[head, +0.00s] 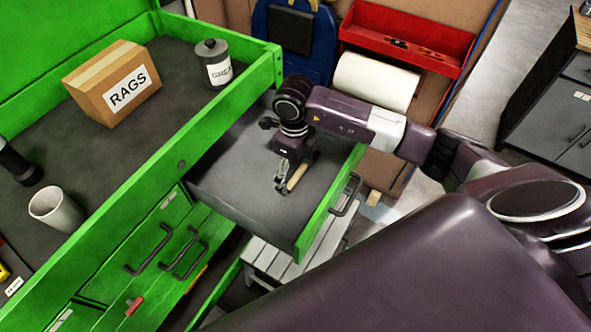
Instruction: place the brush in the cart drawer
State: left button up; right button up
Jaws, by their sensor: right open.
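A green cart drawer (228,190) with a dark grey floor is pulled out from the green cart. What looks like the brush, a small light-wood handle (297,177), is inside the drawer outline, low at the fingertips. Its other end is hidden by the gripper. My right gripper (285,186) reaches down over the drawer, open, with its fingers right beside the handle. I cannot tell whether they touch it. My left gripper is not in view.
The cart top holds a RAGS box (112,84), a grey canister (213,63) and a white cup (56,209). Behind stand a red tray (408,38) and a paper roll (374,82). A grey slatted stool (290,265) is below the drawer. The drawer's left part is clear.

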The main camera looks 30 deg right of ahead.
aim_at(295, 176)
jog(key=shift+r, duration=0.1)
jog(key=shift+r, duration=0.2)
notch_tip(295, 176, up, 12)
jog(key=b, duration=0.3)
jog(key=shift+s+a+f, duration=0.1)
jog(key=shift+f, duration=0.05)
